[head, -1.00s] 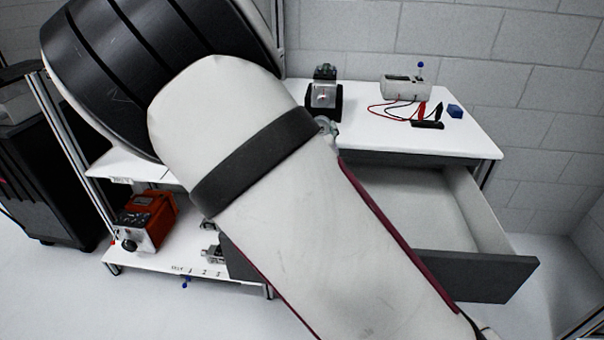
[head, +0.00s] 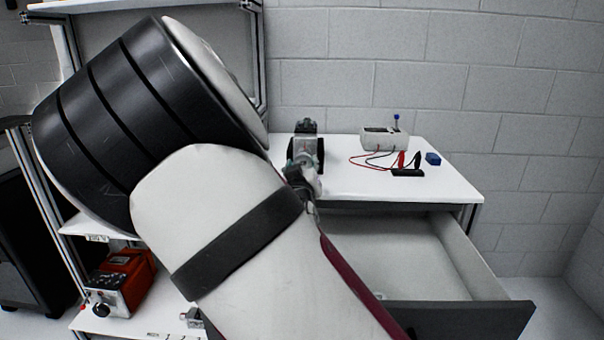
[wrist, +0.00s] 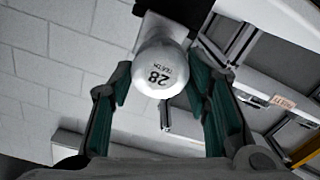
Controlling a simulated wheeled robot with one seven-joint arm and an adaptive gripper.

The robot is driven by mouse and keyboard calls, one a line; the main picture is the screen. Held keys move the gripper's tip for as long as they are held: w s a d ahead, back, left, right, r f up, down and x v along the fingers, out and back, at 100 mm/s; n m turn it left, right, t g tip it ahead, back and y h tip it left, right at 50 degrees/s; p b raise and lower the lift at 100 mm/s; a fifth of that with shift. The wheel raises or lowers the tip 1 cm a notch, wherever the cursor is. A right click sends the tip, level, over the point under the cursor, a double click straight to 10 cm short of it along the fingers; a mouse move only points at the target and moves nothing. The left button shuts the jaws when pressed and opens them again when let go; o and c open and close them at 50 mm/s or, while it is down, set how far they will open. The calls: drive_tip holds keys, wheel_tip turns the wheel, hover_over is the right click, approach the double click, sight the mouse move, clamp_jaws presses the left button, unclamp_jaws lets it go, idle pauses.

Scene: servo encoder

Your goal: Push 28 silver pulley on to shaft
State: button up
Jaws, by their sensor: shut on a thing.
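A silver pulley (wrist: 160,68) marked 28 sits between the green-lined fingers of my gripper (wrist: 158,84) in the wrist view, its marked face towards the camera. My gripper is shut on it. A dark block (wrist: 182,8) is right behind the pulley; whether the two touch, and the shaft itself, are hidden. In the head view my gripper (head: 302,178) is at the table's front edge, just in front of a black unit with a silver face (head: 305,146). The pulley cannot be made out there.
A white meter box (head: 384,138) with red and black leads and a small blue block (head: 433,159) stand to the right on the white table (head: 350,185). An open drawer (head: 485,255) juts out below. An orange device (head: 128,270) is on the lower shelf.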

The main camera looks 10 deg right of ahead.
drive_tip(key=shift+b+x, duration=0.55)
drive_tip(key=shift+x, duration=0.7)
drive_tip(key=shift+w+d, duration=0.2)
drive_tip(key=shift+w, duration=0.25)
drive_tip(key=o, duration=1.4)
drive_tip(key=shift+s+a+p, duration=0.25)
drive_tip(key=shift+s+p, duration=0.05)
drive_tip(key=shift+s, duration=0.4)
drive_tip(key=shift+c, duration=0.4)
drive_tip(key=shift+s+a, duration=0.1)
drive_tip(key=shift+s, duration=0.25)
drive_tip(key=shift+s+a+p, duration=0.15)
drive_tip(key=shift+s+p, duration=0.25)
drive_tip(key=shift+s, duration=0.05)
